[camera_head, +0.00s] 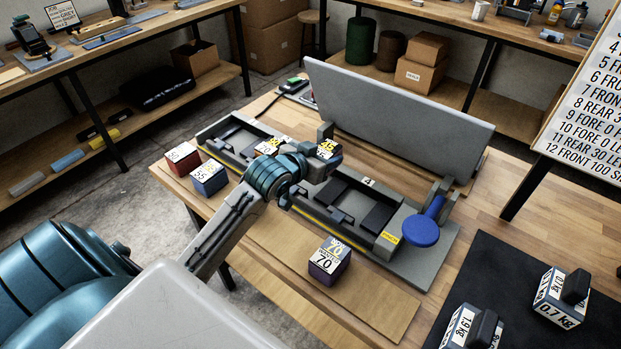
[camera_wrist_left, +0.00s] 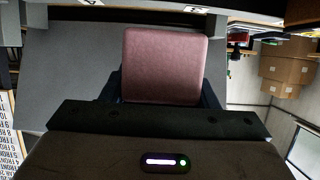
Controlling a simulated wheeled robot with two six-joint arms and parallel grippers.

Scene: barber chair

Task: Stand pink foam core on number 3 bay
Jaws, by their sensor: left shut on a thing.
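A dull pink block, the pink foam core (camera_wrist_left: 163,66), sits between the two dark fingers of my left gripper (camera_wrist_left: 162,90) in the left wrist view. The gripper is shut on it. In the head view my left gripper (camera_head: 312,168) is over the middle of the long grey fixture (camera_head: 425,262), and I cannot make out the pink core there. A "4" label shows on the fixture right of the gripper; the number 3 bay is not clearly seen, with the gripper and wrist covering that area. My right gripper is not in view.
A large grey plate (camera_head: 400,108) stands tilted behind the fixture. A blue knob (camera_head: 421,231) is at its right end. Red (camera_head: 182,160), blue (camera_head: 209,178) and purple (camera_head: 329,262) labelled blocks sit in front. Weights (camera_head: 561,298) stand on a black mat (camera_head: 520,285).

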